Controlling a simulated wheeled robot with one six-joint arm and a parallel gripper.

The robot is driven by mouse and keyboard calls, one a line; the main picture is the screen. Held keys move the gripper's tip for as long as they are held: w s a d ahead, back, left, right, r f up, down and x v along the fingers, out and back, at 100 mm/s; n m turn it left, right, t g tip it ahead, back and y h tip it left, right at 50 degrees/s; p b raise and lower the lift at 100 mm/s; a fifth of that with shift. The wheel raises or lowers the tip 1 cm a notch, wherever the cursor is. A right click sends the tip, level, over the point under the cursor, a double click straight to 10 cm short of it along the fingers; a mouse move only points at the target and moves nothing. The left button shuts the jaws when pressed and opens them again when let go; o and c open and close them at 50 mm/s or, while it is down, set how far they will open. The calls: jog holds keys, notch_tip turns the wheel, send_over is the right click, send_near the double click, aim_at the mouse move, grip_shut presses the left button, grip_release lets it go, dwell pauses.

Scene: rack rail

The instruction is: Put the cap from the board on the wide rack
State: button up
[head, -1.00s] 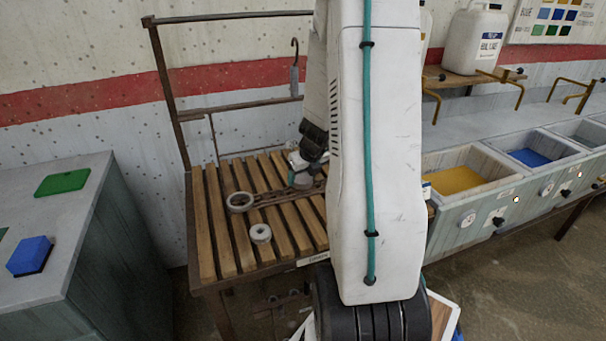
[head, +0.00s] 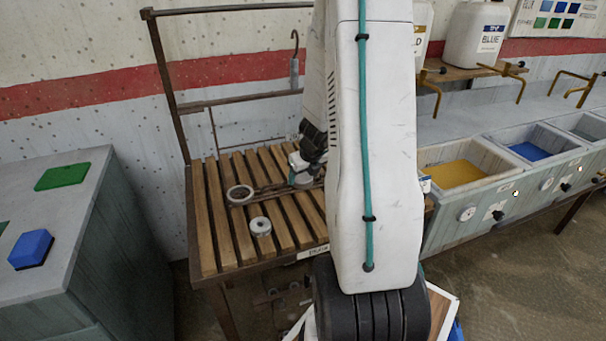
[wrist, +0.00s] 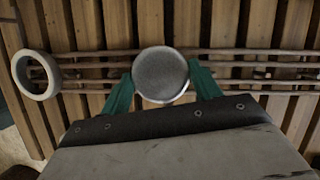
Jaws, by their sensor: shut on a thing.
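A round grey cap (wrist: 160,75) with a pale rim is between the two green fingers of my gripper (wrist: 160,88) in the wrist view. The fingers are shut on its sides. Below it run the thin rails (wrist: 240,67) across the wooden slats. In the head view my gripper (head: 301,172) is over the slatted bench (head: 232,232), partly hidden by my arm. I cannot tell whether the cap touches the rails. No separate board can be made out.
A white roll (head: 260,227) stands nearer the front edge. A grey cabinet (head: 75,220) is at the left and a counter with paint bins (head: 455,175) at the right.

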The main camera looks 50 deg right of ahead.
jog(key=o, duration=1.1)
jog(key=shift+v, duration=3.95)
